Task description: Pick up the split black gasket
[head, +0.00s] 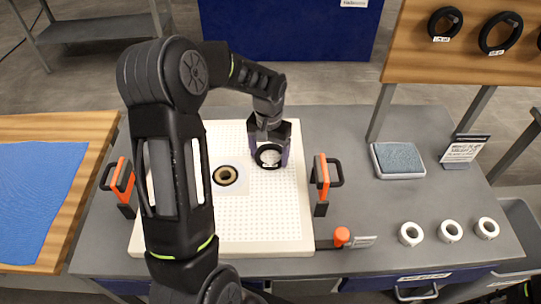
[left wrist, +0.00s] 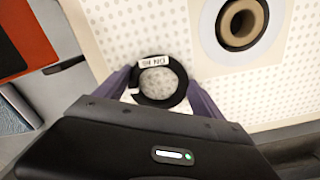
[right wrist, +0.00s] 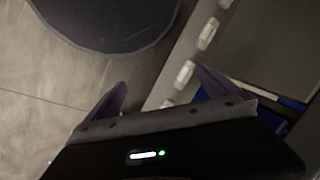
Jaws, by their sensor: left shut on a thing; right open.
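The black gasket (head: 268,156) is a ring with a white label, at the right part of the white perforated plate (head: 285,225). In the left wrist view the gasket (left wrist: 178,97) lies between the two fingers, and its label faces the camera. My left gripper (head: 270,148) is shut on the gasket. I cannot tell whether the gasket touches the plate. My right gripper (right wrist: 160,95) is open and empty, away from the plate. It shows in the right wrist view.
A brown-rimmed port (head: 225,176) sits on the plate left of the gasket. Orange-and-black clamps (head: 321,180) flank the plate. Several white rings (head: 450,231) and a grey-blue pad (head: 398,158) are at right. Black rings (head: 498,33) hang on a wooden board (head: 420,60).

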